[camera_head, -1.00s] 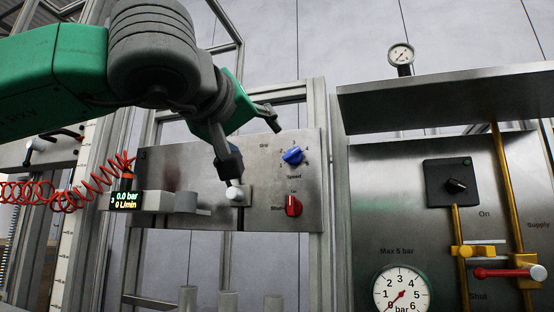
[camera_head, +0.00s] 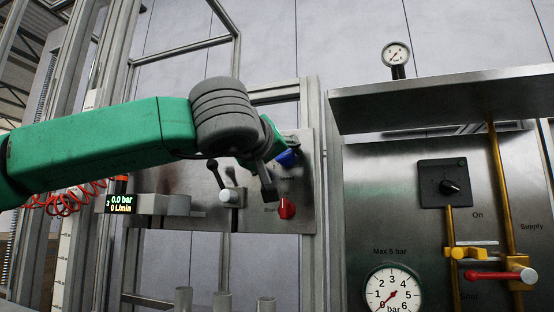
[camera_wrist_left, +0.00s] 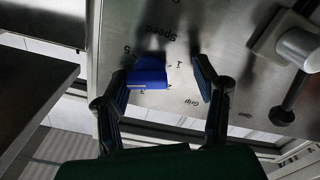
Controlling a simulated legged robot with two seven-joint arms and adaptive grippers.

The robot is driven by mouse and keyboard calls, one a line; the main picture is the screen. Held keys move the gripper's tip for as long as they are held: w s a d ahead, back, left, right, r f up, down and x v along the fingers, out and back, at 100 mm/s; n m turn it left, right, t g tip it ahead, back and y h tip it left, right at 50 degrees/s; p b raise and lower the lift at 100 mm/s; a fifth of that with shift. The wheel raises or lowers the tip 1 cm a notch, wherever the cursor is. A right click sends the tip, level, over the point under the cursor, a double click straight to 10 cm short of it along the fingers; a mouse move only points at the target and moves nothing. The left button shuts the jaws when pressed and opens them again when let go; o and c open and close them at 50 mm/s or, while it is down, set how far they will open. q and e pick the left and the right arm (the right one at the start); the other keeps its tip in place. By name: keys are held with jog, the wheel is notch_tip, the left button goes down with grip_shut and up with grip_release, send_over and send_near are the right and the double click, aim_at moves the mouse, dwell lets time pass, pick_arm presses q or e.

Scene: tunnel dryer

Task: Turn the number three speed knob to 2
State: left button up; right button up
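The blue speed knob (camera_head: 287,158) sits on the upper right of the metal panel marked 3 (camera_head: 301,222), partly hidden by my left gripper in the head view. In the wrist view the blue knob (camera_wrist_left: 148,72) lies between the two dark fingers, close to the left one, with the word Speed and numbers printed around it. My left gripper (camera_head: 280,167) is open, its fingers on either side of the knob (camera_wrist_left: 162,76). A gap shows between the knob and the right finger. I cannot tell the knob's exact setting. My right gripper is not in view.
A red knob (camera_head: 287,207) is just below my gripper. A metal shelf (camera_head: 440,92) and gauge panel with yellow pipes (camera_head: 505,190) are at right.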

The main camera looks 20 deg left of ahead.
pick_arm(q)
jog(key=shift+d, duration=1)
jog(key=c, duration=1)
jog(key=shift+w+a+f, duration=0.1)
jog(key=shift+w+a, duration=0.1)
jog(key=shift+a, duration=0.25)
jog(key=shift+d, duration=0.2)
jog(key=shift+a, duration=0.1)
jog(key=o, duration=1.2)
jog(key=shift+s, duration=0.1)
jog(key=shift+c, duration=0.2)
jog(key=shift+a, duration=0.1)
jog(key=s, duration=1.1)
jog(key=shift+s+a, duration=0.25)
jog(key=shift+s, duration=0.15)
